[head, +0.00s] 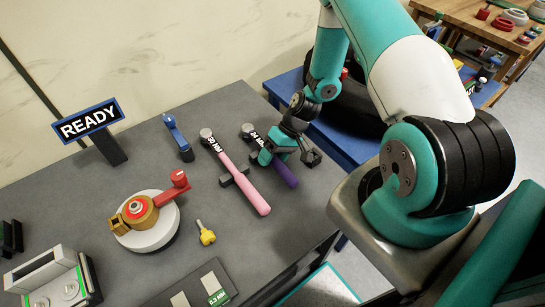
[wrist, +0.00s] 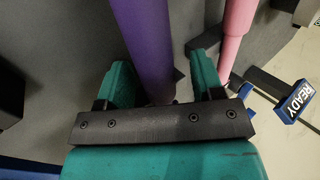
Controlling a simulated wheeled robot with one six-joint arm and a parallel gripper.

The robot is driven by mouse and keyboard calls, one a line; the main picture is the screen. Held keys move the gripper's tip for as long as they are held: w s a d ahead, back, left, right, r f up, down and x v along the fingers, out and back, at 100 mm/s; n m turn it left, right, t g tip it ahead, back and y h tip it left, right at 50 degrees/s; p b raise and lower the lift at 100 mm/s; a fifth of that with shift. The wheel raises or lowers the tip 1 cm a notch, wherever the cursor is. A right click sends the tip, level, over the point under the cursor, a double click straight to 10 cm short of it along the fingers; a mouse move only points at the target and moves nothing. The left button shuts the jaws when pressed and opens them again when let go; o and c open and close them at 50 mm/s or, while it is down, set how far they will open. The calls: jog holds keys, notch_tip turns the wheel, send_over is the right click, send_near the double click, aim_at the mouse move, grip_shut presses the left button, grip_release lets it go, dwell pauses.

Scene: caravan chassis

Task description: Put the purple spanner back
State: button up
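The purple spanner has its purple handle (head: 284,173) sloping to the lower right on the grey bench, and its labelled round head at the upper left. My gripper (head: 285,154) is over its middle and hides part of it. In the wrist view the purple handle (wrist: 147,45) runs between the two teal fingers of my gripper (wrist: 163,80). The fingers are apart, with a gap on the right side of the handle, so it does not look clamped. What supports the spanner under my gripper is hidden.
A pink spanner (head: 244,180) lies close on the left, across a dark block. A blue tool (head: 178,136), a READY sign (head: 88,121), a round fixture with a red handle (head: 147,222) and a yellow key-like piece (head: 206,233) are further left. A blue surface (head: 350,143) lies beyond the bench's right edge.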

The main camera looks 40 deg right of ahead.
jog(key=b+v, duration=0.3)
jog(key=v, duration=1.4)
jog(key=shift+d+r, duration=0.15)
